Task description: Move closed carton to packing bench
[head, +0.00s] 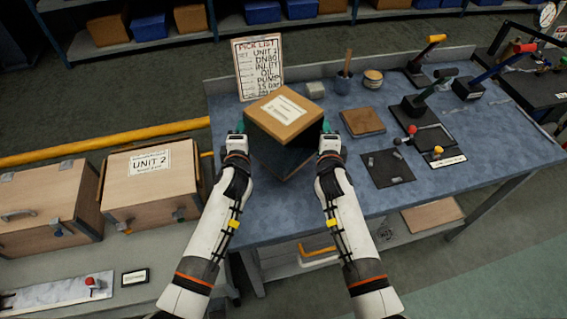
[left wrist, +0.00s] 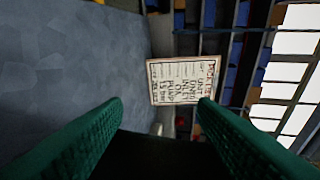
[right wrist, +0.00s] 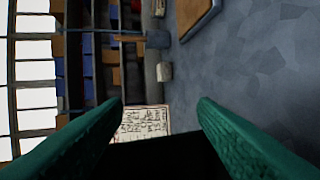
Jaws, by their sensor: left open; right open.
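The closed carton (head: 284,112), a brown box with a white label on its top, is over the left part of the blue packing bench (head: 240,203). Its front sides are in dark shadow. I cannot tell whether its base rests on the bench. My left gripper (head: 238,135) is open at its left side, and my right gripper (head: 327,136) is open at its right side. Contact is not clear. In the left wrist view the open fingers (left wrist: 160,112) have a dark shape low between them; the right wrist view shows the same between its fingers (right wrist: 160,112).
A pick list board (head: 258,68) stands behind the carton. A wooden block (head: 362,121), a dark mat (head: 387,168) and lever tools (head: 424,100) occupy the bench to the right. The UNIT 2 crate (head: 150,185) stands at left. The bench's front right is clear.

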